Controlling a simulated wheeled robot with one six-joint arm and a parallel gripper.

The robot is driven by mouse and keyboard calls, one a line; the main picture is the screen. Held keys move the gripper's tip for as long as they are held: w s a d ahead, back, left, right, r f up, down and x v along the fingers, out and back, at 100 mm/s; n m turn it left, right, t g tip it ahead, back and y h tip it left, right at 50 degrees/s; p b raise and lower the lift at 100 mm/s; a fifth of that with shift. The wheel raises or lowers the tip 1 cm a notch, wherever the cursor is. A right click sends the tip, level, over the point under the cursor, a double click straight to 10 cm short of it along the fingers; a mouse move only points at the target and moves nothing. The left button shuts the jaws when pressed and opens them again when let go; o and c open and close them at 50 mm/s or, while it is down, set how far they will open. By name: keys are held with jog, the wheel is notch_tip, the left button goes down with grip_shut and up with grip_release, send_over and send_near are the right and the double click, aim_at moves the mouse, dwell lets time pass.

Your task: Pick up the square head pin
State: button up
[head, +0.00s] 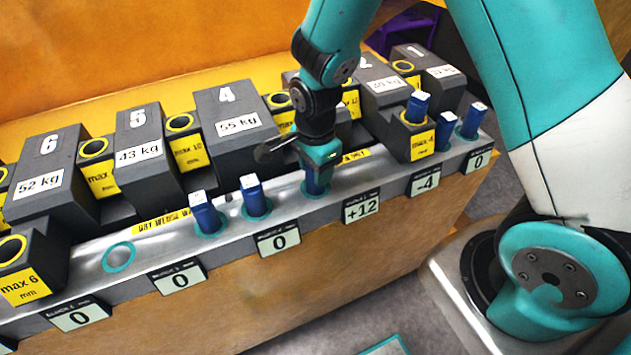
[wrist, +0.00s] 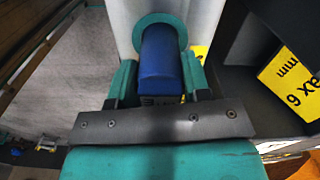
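My gripper (head: 317,165) points down at the rail position above the "+12" display. Its teal fingers (wrist: 159,82) lie close against both sides of a blue pin (head: 316,187), with no clear gap, so it looks shut on it. In the wrist view the pin (wrist: 160,62) stands in line with a teal ring (wrist: 160,20); whether it is lifted at all I cannot tell. Its head is mostly hidden by my gripper. Other blue pins with pale tops stand in the rail, such as one left of my gripper (head: 256,197) and one farther left (head: 205,214).
Grey weight blocks (head: 228,120) stand behind the metal rail (head: 345,180), close to my gripper. More blue pins (head: 445,132) stand to the right, one in a yellow "max 4" block (head: 418,140). An empty teal ring (head: 118,257) is at the left. Displays (head: 362,207) line the front.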

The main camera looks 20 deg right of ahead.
jog(key=shift+c, duration=0.5)
jog(key=shift+r, duration=0.15)
notch_tip(320, 180, up, 30)
jog(key=p, duration=0.5)
